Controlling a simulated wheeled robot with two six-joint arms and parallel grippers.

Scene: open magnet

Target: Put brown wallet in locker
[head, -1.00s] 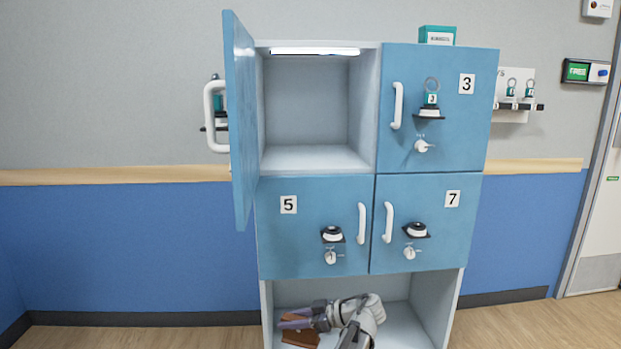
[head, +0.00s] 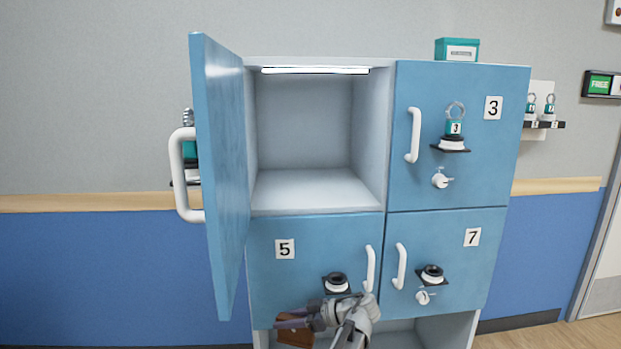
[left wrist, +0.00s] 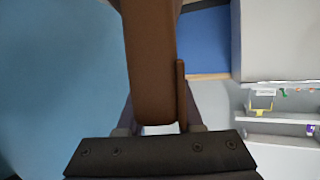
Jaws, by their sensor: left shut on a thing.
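The brown wallet (head: 294,336) is held in my left gripper (head: 292,323), low in the head view in front of the door marked 5. In the left wrist view the wallet (left wrist: 150,60) stands between the fingers and fills the upper middle. The upper left locker compartment (head: 312,190) is open and looks empty, with a light strip at its top. Its blue door (head: 222,170) is swung out to the left. My gripper is below and in front of this opening. My right gripper is not in view.
Shut blue doors marked 3 (head: 470,185), 5 (head: 270,275) and 7 (head: 470,265) surround the opening, with protruding handles and locks. A teal box (head: 457,49) stands on top of the locker. The open door's edge juts outward on the left.

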